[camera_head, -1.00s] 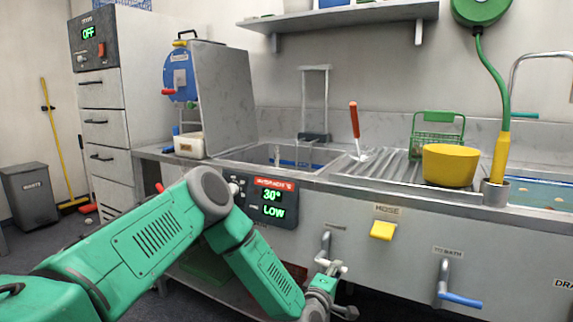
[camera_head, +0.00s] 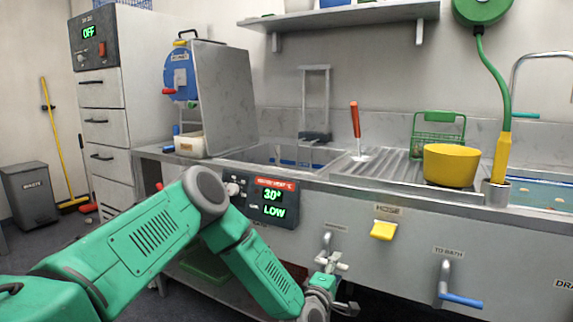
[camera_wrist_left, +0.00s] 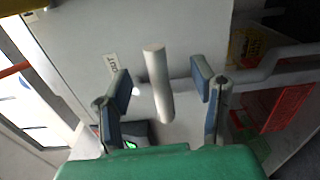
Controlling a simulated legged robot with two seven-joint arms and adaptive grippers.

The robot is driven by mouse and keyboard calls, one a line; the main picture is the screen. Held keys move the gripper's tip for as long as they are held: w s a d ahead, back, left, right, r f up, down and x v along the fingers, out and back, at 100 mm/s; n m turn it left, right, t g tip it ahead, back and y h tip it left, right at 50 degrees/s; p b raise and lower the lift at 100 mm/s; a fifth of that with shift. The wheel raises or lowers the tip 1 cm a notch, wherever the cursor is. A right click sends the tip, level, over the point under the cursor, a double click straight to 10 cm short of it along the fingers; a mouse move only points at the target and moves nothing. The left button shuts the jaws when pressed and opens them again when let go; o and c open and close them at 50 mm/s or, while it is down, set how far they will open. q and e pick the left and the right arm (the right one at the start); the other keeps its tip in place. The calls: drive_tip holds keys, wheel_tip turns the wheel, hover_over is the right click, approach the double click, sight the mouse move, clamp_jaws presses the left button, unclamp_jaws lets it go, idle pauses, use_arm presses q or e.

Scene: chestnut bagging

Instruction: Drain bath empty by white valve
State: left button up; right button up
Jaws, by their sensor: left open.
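The white valve (camera_head: 331,262) is on the counter's front, below the grey pipe and a small label too blurred to read. A pale lever (camera_wrist_left: 157,82), which looks like its handle, stands between my left gripper's (camera_wrist_left: 162,78) blue-grey fingers in the left wrist view. The fingers are open, with a gap on each side of the lever. In the head view, my left gripper (camera_head: 338,288) is low at the valve, partly hidden by its own wrist. The sunken steel basin (camera_head: 250,155), apparently the bath, is above the panel (camera_head: 270,203) reading 30° and LOW. My right gripper is out of view.
To the right are a yellow hose lever (camera_head: 383,230) and a blue-handled TO BATH lever (camera_head: 460,299). A yellow bowl (camera_head: 450,165) and a green basket (camera_head: 437,138) stand on the drainboard. A red crate (camera_wrist_left: 278,105) shows below right in the wrist view.

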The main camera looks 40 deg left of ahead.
use_arm(q)
drive_tip(key=p+v, duration=0.3)
drive_tip(key=v, duration=0.6)
idle(0.5)
drive_tip(key=s+d+f+m+g+h+p, duration=0.3)
drive_tip(key=s+d+m+g, duration=0.1)
drive_tip(key=s+d+m, duration=0.25)
drive_tip(key=s+d+f+m+g+h+p, duration=0.3)
drive_tip(key=s+d+f+m+g+h, duration=0.1)
drive_tip(key=s+d+m, duration=0.25)
drive_tip(key=s+a+m+g+y+p, duration=0.1)
drive_tip(key=s+m+g, duration=0.3)
drive_tip(key=s, duration=0.7)
drive_tip(key=s+a+r+m+g+y+p, duration=0.1)
drive_tip(key=s+a+m+g+p, duration=0.2)
drive_tip(key=s, duration=0.8)
drive_tip(key=shift+s+a+r+m+g+y, duration=0.3)
drive_tip(key=shift+s+a+m+g, duration=0.1)
drive_tip(key=shift+m+g, duration=0.55)
drive_tip(key=shift+w+d, duration=0.1)
drive_tip(key=shift+w, duration=0.1)
